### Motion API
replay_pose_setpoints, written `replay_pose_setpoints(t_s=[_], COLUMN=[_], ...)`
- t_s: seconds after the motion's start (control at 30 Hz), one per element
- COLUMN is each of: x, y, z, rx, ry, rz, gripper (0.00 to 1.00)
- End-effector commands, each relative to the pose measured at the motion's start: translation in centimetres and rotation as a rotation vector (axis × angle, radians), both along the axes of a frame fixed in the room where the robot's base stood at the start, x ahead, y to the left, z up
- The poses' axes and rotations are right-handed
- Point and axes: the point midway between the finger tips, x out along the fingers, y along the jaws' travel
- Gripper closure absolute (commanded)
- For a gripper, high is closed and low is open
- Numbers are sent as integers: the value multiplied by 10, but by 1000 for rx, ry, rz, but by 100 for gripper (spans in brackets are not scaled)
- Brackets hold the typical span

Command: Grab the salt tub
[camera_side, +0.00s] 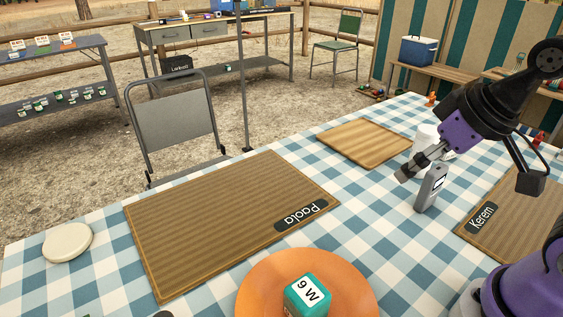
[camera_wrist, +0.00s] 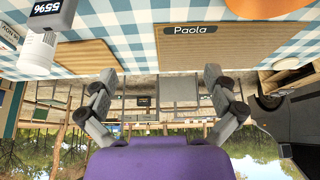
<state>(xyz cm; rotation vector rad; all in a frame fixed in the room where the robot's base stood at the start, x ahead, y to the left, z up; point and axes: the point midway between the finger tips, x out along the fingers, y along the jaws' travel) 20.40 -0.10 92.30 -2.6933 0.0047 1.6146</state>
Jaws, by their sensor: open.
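A white cylindrical tub, which may be the salt tub, stands on the checked table in the side view (camera_side: 425,133), partly hidden behind my gripper. A white cylinder also shows at the upper left of the wrist view (camera_wrist: 37,54), outside the space between my fingers; no salt label is readable. My gripper (camera_side: 408,170) hangs over the table's right part, in front of the tub and close above a grey device. In the wrist view my gripper (camera_wrist: 161,75) has its fingers wide apart with nothing between them.
The grey device (camera_side: 430,190) with a small display stands upright just below my gripper. Mats marked Paola (camera_side: 200,225) and Kerem (camera_side: 520,225), a plain wooden board (camera_side: 362,143), a pale round disc (camera_side: 67,243), and an orange plate (camera_side: 255,285) bearing a teal cube (camera_side: 307,297) lie around.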

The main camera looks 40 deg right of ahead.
Motion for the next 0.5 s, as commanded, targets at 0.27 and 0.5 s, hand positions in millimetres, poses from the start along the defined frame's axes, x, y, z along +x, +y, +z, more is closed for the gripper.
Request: replay_pose_setpoints(t_s=[0.27,0.5], x=[55,85], y=[-73,-195], z=[19,10], rx=[-3,14], ry=[49,88], rz=[-194,-389], gripper=[0,0])
